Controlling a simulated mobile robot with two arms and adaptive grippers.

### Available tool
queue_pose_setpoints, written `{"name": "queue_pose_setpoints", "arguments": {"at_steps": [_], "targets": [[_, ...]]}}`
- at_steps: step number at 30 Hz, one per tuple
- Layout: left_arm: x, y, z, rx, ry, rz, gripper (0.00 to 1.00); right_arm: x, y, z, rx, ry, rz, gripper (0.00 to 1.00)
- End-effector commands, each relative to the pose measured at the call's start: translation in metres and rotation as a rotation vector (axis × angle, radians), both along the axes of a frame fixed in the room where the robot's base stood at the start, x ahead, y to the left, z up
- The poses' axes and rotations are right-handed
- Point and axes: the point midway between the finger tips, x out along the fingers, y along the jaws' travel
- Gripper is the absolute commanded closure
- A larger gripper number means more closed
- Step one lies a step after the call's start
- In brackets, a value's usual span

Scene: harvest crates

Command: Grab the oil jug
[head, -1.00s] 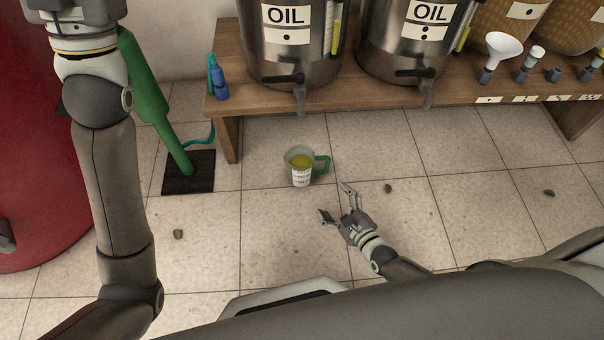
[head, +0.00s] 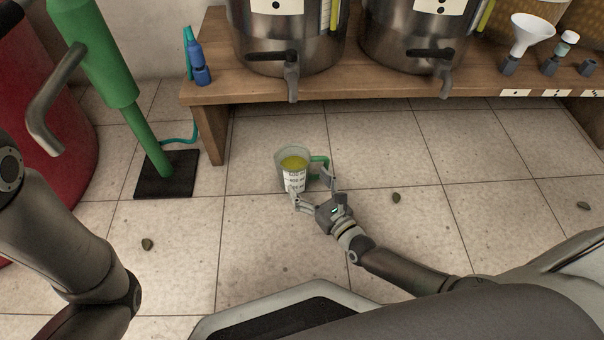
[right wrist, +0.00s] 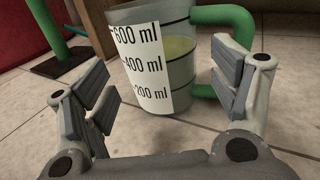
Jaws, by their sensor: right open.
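The oil jug (head: 294,172) stands upright on the tiled floor. It is clear, with a white measuring label, yellowish oil inside and a green handle on its right side. My right gripper (head: 313,184) is open just in front of the jug, its fingers pointing at it. In the right wrist view the jug (right wrist: 158,62) stands between and just beyond the open fingers (right wrist: 163,98), with the green handle (right wrist: 236,22) behind the right finger. I cannot tell whether a finger touches it. My left arm shows at the left edge of the head view; its gripper is out of frame.
A wooden bench (head: 330,92) behind the jug carries steel oil tanks (head: 290,40) with taps, a white funnel (head: 528,35) and a blue bottle (head: 199,62). A green pump (head: 105,55) on a black base (head: 167,174) stands left. Small leaves lie on otherwise clear floor.

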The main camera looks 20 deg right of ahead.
Motion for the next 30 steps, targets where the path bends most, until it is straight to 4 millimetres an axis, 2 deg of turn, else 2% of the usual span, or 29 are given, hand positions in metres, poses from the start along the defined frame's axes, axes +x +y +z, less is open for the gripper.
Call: {"name": "queue_pose_setpoints", "arguments": {"at_steps": [3, 8, 18, 22, 29, 30], "targets": [[0.0, 0.0, -0.008, 0.0, 0.001, 0.0, 0.46, 0.013, 0.004, -0.002, 0.0, 0.0, 0.0, 0.18], [0.001, 0.0, -0.014, 0.0, 0.002, 0.0, 0.46, 0.021, 0.005, -0.003, 0.0, 0.001, 0.0, 0.18], [0.0, 0.0, -0.042, 0.0, 0.001, 0.0, 0.46, 0.058, 0.016, -0.004, 0.0, -0.001, -0.001, 0.18], [0.0, 0.0, -0.045, 0.001, 0.001, 0.001, 0.46, 0.065, 0.018, -0.002, -0.001, 0.001, 0.0, 0.18], [0.001, 0.0, -0.044, 0.001, 0.001, 0.001, 0.46, 0.066, 0.018, -0.001, -0.002, 0.001, 0.0, 0.18], [0.001, 0.0, -0.044, 0.001, 0.001, 0.001, 0.46, 0.066, 0.018, -0.001, -0.001, 0.002, 0.0, 0.22]]}}
